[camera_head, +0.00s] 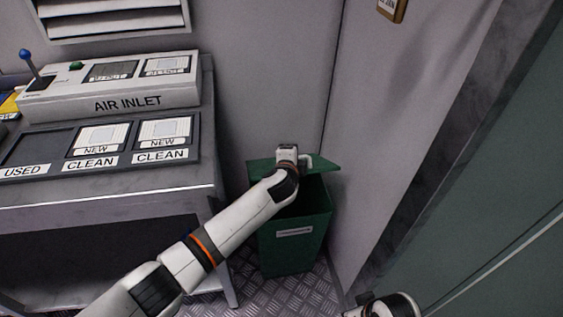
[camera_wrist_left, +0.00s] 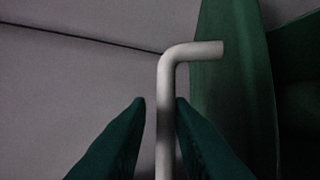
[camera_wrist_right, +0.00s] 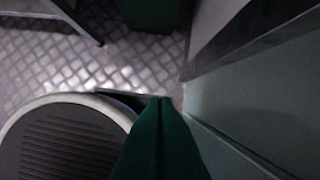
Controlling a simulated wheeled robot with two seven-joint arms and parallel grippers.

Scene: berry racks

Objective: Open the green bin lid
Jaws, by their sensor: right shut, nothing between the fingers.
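The green bin (camera_head: 294,243) stands on the floor between the bench and the wall. Its green lid (camera_head: 322,164) is raised, and the dark inside of the bin shows below it. The lid also shows in the left wrist view (camera_wrist_left: 232,90), with a pale bent handle (camera_wrist_left: 192,51) on it. My left gripper (camera_wrist_left: 161,102) is at the lid, one finger on each side of the handle; a gap shows on the left, and a firm grip cannot be told. In the head view my left wrist hides part of the lid. My right gripper (camera_wrist_right: 160,100) is shut and empty, away from the bin.
A grey bench (camera_head: 110,196) with an air inlet panel (camera_head: 120,98) stands left of the bin. A wall (camera_head: 385,110) is close on the right, with a green-grey door-like panel (camera_head: 500,220) nearer. Patterned metal floor (camera_wrist_right: 75,60) shows below.

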